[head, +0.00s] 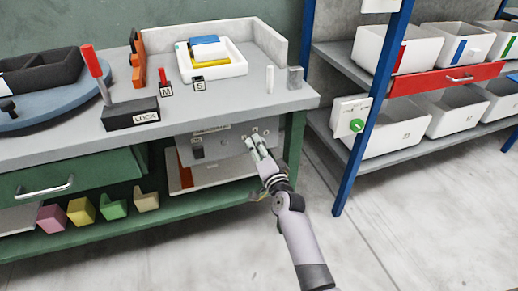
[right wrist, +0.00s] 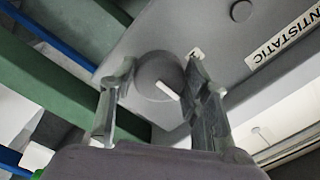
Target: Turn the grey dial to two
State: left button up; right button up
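The grey dial (right wrist: 152,72) is a round knob on a grey panel in the right wrist view. A white pointer mark lies on it, slanting toward the lower right. My right gripper (head: 256,143) is open at the right part of the panel (head: 222,146) under the bench top in the head view. In the right wrist view its two fingers stand on either side of the dial, with a gap on the left. I cannot tell whether the right finger touches it. A small white label (right wrist: 195,53) beside the dial is partly hidden by that finger. My left gripper is out of view.
An ANTISTATIC label (right wrist: 285,40) and a small round knob (right wrist: 241,11) are on the panel. A green bench leg (head: 294,137) stands right of the panel. A blue-framed shelf holds a white box with a green dial (head: 356,126). The floor (head: 400,220) in front is clear.

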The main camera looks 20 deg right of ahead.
jog(key=o, duration=0.5)
jog(key=shift+c, duration=0.2)
jog(key=s, duration=1.2)
jog(key=shift+d, duration=0.2)
jog(key=shift+f, duration=0.1)
